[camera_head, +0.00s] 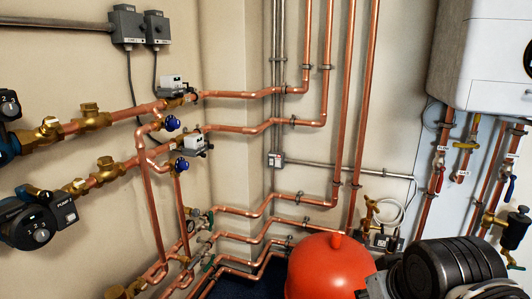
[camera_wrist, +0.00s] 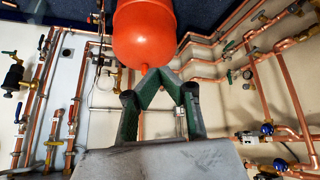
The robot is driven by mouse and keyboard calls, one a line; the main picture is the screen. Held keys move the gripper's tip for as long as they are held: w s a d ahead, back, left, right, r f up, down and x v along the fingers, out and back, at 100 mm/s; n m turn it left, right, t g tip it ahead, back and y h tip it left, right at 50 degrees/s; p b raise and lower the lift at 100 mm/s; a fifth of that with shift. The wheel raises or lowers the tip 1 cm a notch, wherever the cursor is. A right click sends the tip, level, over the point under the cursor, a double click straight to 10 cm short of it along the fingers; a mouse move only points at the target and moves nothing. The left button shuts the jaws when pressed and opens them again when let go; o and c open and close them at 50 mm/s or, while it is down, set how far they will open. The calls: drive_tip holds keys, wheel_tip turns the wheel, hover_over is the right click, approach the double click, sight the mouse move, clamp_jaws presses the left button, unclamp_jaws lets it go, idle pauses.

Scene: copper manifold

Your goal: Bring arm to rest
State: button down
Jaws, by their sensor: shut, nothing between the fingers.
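My gripper (camera_wrist: 160,74) shows in the wrist view with its green-and-black fingers meeting at the tips. It is shut and holds nothing. In that view, which looks upside down, the fingertips overlap the lower edge of the red tank (camera_wrist: 145,35); I cannot tell how far apart they are. In the head view a dark ribbed part of my arm fills the lower right, beside the red tank (camera_head: 328,268). My gripper cannot be made out there.
Copper pipes (camera_head: 340,110) run up the corner and along the left wall. Pumps (camera_head: 38,220) and blue-handled valves (camera_head: 172,123) stick out at left. A white boiler (camera_head: 480,55) hangs at upper right, above pipes with red-handled valves (camera_head: 439,178). Bare wall shows between the pipe runs.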

wheel_tip(320, 180, up, 11)
drive_tip(key=s+m+p, duration=0.1)
drive_tip(key=s+p, duration=0.1)
drive_tip(key=p, duration=1)
drive_tip(key=shift+d, duration=0.45)
